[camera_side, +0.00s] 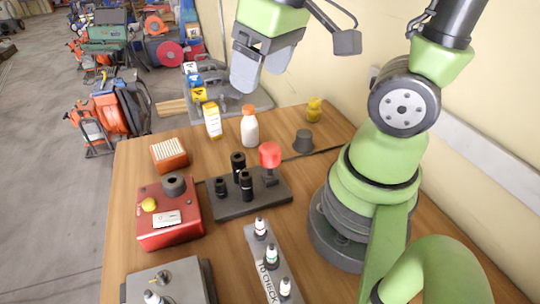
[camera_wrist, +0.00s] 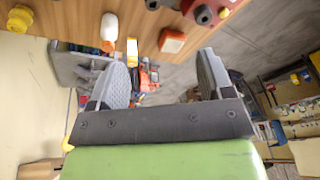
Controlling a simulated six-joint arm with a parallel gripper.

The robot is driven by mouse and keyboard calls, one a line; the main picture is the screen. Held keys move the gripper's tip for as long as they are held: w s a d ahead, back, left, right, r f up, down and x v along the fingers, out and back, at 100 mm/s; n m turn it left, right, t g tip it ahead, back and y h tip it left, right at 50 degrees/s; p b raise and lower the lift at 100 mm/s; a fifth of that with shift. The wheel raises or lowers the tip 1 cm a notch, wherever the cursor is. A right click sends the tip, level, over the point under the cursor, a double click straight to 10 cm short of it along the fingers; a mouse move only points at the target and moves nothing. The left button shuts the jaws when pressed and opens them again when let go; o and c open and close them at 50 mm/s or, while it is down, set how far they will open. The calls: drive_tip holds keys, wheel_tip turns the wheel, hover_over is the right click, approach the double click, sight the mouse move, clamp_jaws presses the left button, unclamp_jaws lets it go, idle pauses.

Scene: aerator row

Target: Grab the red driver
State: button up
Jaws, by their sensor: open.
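What looks like the red driver, a round red handle (camera_side: 270,154) on a dark shaft, stands upright in a black rack (camera_side: 222,208) on the wooden table. Several black cylindrical pieces stand to its left in the same rack. My gripper (camera_side: 262,76) is high above the far part of the table, well above the driver and apart from it. Its two grey fingers are spread with nothing between them, and they also show in the wrist view (camera_wrist: 163,78). I cannot make out the driver in the wrist view.
A white bottle with an orange cap (camera_side: 249,128), a yellow-white bottle (camera_side: 212,120) and a dark grey cup (camera_side: 303,141) stand behind the rack. A red box (camera_side: 168,230) and an orange box (camera_side: 168,155) are left. A labelled strip with small bottles (camera_side: 252,240) lies in front.

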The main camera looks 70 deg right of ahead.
sight(269, 145)
drive_tip(key=d+f+n+g, duration=0.1)
drive_tip(key=f, duration=0.2)
drive_tip(key=d+f+n+g, duration=0.1)
drive_tip(key=f+g, duration=0.1)
drive_tip(key=f, duration=0.1)
drive_tip(key=w+d+f+n+g, duration=0.1)
drive_tip(key=f, duration=0.2)
drive_tip(key=shift+f+h, duration=0.1)
drive_tip(key=shift+h, duration=0.3)
drive_tip(key=shift+n+g, duration=0.3)
drive_tip(key=f, duration=0.4)
drive_tip(key=shift+s+d, duration=0.1)
drive_tip(key=shift+s, duration=0.15)
drive_tip(key=shift+s+f, duration=0.15)
drive_tip(key=shift+f, duration=1.4)
drive_tip(key=shift+s+f, duration=0.15)
drive_tip(key=shift+f, duration=1.4)
drive_tip(key=c, duration=1.1)
drive_tip(key=shift+r, duration=0.2)
